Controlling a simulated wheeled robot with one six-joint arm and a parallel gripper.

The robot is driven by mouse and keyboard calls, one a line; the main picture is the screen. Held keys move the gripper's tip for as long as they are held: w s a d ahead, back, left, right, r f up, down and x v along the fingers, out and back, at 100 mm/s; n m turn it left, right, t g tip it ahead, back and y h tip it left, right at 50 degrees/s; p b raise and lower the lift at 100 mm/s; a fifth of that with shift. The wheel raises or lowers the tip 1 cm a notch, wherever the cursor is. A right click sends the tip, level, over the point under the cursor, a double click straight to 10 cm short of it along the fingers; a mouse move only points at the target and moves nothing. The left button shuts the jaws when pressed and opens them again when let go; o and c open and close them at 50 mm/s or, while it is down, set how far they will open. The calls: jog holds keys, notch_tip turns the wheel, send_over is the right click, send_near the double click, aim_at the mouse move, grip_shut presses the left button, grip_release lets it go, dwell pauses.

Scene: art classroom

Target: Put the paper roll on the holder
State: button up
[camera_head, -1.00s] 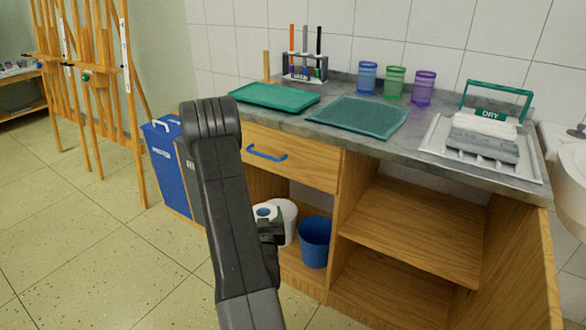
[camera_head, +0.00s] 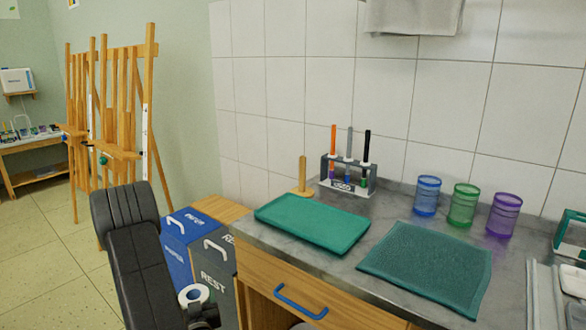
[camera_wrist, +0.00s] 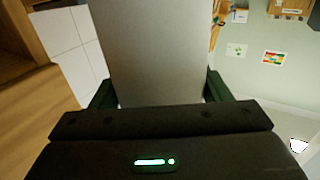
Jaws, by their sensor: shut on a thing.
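The paper roll (camera_head: 194,295) is white with a blue-rimmed core at its top end. It stands roughly upright beside my dark arm, low in the head view. My gripper (camera_wrist: 160,93) is shut on the paper roll (camera_wrist: 155,45), whose pale side fills the middle of the wrist view between the two green-sided fingers. In the head view the gripper is mostly cut off at the bottom edge. The holder (camera_head: 302,176) looks like an upright wooden peg at the counter's back left, behind the green tray. The peg is bare, and its foot is partly hidden by the tray.
A green tray (camera_head: 312,222) and a dark green mat (camera_head: 428,266) lie on the grey counter. A marker rack (camera_head: 347,178) stands right of the peg, with blue, green and purple cups (camera_head: 463,206) farther right. Blue and grey bins (camera_head: 215,275) stand left of the counter.

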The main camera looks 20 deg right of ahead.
notch_tip(320, 180, up, 34)
jog(key=p, duration=3.2)
jog(key=w+d+r+m+g+h, duration=0.1)
jog(key=d+r+m+h, duration=0.3)
jog(key=d+r, duration=0.7)
jog(key=w+d+r+m+g+h, duration=0.1)
jog(key=d+r+m+g+h, duration=0.2)
jog(key=d+r+h, duration=0.5)
jog(key=d+r+m, duration=0.1)
jog(key=d+r, duration=0.1)
jog(key=d, duration=0.6)
jog(key=shift+w+d+r+g+b, duration=0.25)
jog(key=shift+w+r+g+b, duration=0.05)
jog(key=shift+w+r+b, duration=0.1)
